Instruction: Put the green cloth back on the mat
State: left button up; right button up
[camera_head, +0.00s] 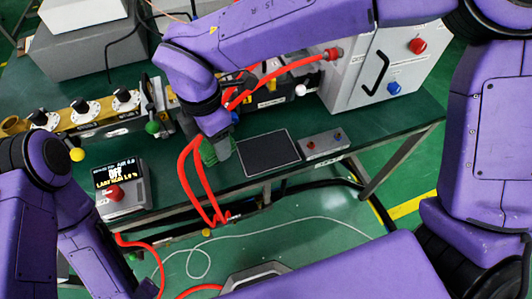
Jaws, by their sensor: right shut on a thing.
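The green cloth (207,153) is a small dark green patch at my right gripper (219,149), just left of the mat. The gripper points down at the table's front edge and is shut on the cloth, which is partly hidden by the fingers and the red cable. The mat (268,154) is a flat, dark rectangle with a pale border, lying bare on the green table. Whether the cloth touches the table is hard to tell. My left arm shows at the left, but its gripper is not in view.
A red cable (187,185) loops beside the gripper and hangs over the table's front edge. A small grey switch box (324,145) sits right of the mat, and a display box (121,188) stands at the left. A grey cabinet (355,75) and brass waveguide parts (90,113) stand behind.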

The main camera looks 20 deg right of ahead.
jog(key=shift+s+d+f+n, duration=0.1)
jog(key=shift+s+d+n, duration=0.05)
jog(key=shift+d+n, duration=0.15)
jog(key=w+d+f+p, duration=0.2)
jog(key=d+f+p, duration=0.1)
jog(key=d, duration=0.4)
jog(key=p, duration=0.1)
send_over(267, 151)
notch_tip(267, 151, down, 6)
jog(key=shift+s+f, duration=0.1)
jog(key=shift+f, duration=0.15)
notch_tip(267, 151, down, 3)
jog(key=shift+d+r+p, duration=0.1)
jog(key=shift+r+p, duration=0.1)
jog(key=shift+p, duration=0.45)
jog(key=shift+f, duration=0.35)
jog(key=o, duration=0.9)
jog(key=shift+o, duration=0.2)
